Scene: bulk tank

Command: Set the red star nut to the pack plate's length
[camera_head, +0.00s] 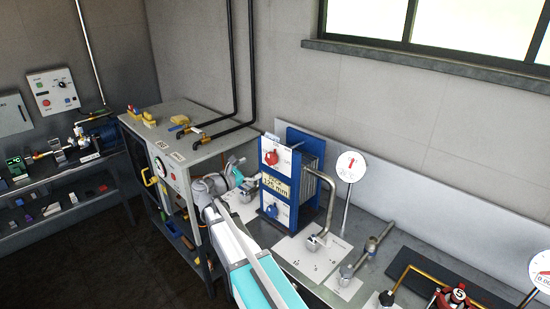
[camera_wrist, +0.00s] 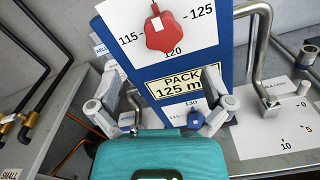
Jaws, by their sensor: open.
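The red star nut (camera_wrist: 172,33) sits on a white dial (camera_wrist: 125,18) on the blue frame; it also shows in the head view (camera_head: 270,157). The dial reads 115 at left, 120 below and 125 at right. A white mark on the nut lies towards its top left; its exact setting is unclear. The yellow pack plate (camera_wrist: 182,84) below reads "PACK 125 m", its end covered by a finger; in the head view the plate (camera_head: 275,186) reads 125 mm. My gripper (camera_wrist: 167,92) is open and empty, fingers apart, below the red nut in the wrist view.
A blue star nut (camera_wrist: 194,119) sits on a lower dial, partly hidden by my gripper. A bent steel pipe (camera_wrist: 262,45) rises at the right of the frame. A grey cabinet (camera_head: 215,140) with valves and pipes stands at left.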

